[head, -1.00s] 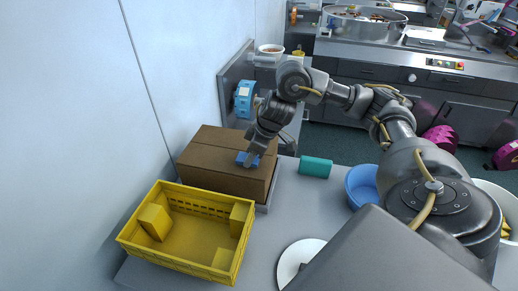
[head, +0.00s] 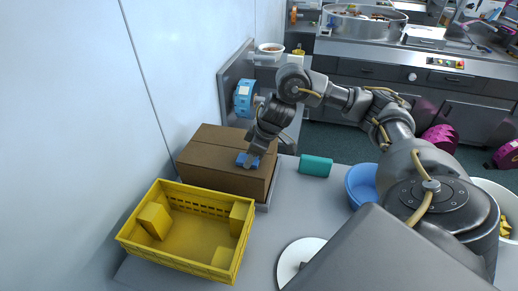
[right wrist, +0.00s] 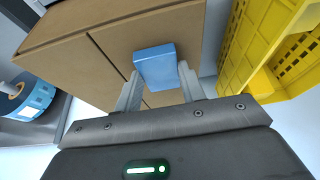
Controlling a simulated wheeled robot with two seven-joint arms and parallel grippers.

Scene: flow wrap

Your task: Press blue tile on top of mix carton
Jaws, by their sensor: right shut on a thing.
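The brown mix carton (head: 215,152) sits closed on a grey tray on the table, beside the wall; it also shows in the right wrist view (right wrist: 85,70). The blue tile (head: 242,160) is over the carton's top near its front right part. My right gripper (head: 252,160) is shut on the blue tile. In the right wrist view the tile (right wrist: 155,65) sits between the two fingertips (right wrist: 157,85) against the carton's top. I cannot tell whether it presses on the surface. My left gripper is not in view.
A yellow crate (head: 125,238) with yellow blocks stands in front of the carton. A teal block (head: 315,166), a blue bowl (head: 358,190) and a white plate (head: 290,262) lie to the right. A blue roll (head: 243,98) is mounted behind the carton.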

